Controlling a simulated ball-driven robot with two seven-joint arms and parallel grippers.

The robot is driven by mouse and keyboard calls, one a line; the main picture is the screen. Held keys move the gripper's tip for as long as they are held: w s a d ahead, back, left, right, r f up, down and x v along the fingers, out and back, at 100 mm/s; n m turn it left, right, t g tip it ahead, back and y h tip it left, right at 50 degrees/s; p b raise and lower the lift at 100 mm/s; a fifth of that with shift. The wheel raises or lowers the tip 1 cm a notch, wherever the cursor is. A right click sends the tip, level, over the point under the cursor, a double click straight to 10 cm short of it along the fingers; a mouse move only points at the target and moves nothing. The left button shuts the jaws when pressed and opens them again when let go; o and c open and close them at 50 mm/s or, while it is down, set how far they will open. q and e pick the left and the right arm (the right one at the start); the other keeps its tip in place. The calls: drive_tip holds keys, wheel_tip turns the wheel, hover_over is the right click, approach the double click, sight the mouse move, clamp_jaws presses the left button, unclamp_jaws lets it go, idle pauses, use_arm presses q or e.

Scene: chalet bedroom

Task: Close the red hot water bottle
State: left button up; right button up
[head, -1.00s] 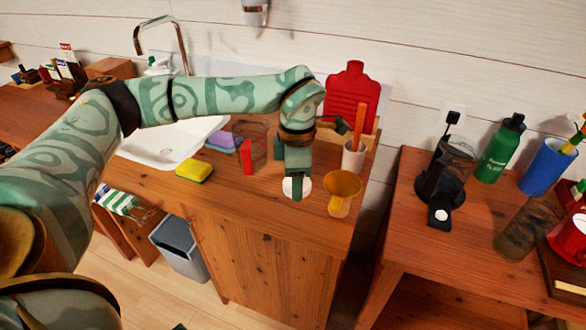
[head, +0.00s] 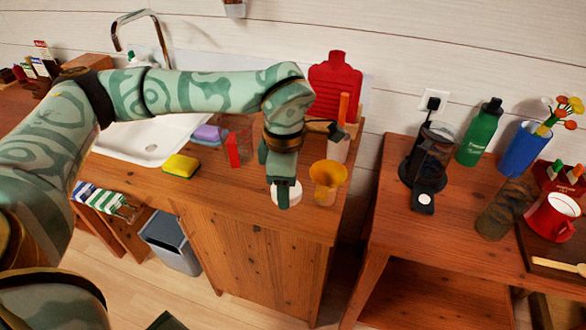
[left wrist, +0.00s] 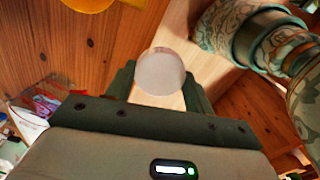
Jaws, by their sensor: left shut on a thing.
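The red hot water bottle (head: 335,84) stands upright at the back of the wooden counter, against the wall, in the head view. Its lower part is partly hidden by an orange-handled thing and a cup. My left gripper (head: 284,194) is in front of it over the counter's front part, pointing down. It is shut on a small white round piece (head: 291,190). In the left wrist view this white piece (left wrist: 160,72) sits between the fingertips. I cannot tell whether it is clear of the counter. My right gripper is not in view.
A yellow funnel-topped vessel (head: 327,178) stands close to the right of my left gripper. A pale cup (head: 338,148) is behind it. A yellow sponge (head: 181,166) and white sink (head: 150,140) are left. A gap separates the counter from the right table (head: 455,215).

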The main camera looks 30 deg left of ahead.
use_arm(q)
drive_tip(key=s+d+m, duration=0.2)
drive_tip(key=s+m, duration=0.1)
drive_tip(key=m, duration=0.8)
drive_tip(key=s+d+m, duration=0.2)
drive_tip(key=s+m, duration=0.2)
drive_tip(key=m, duration=0.8)
drive_tip(key=shift+s+f, duration=0.25)
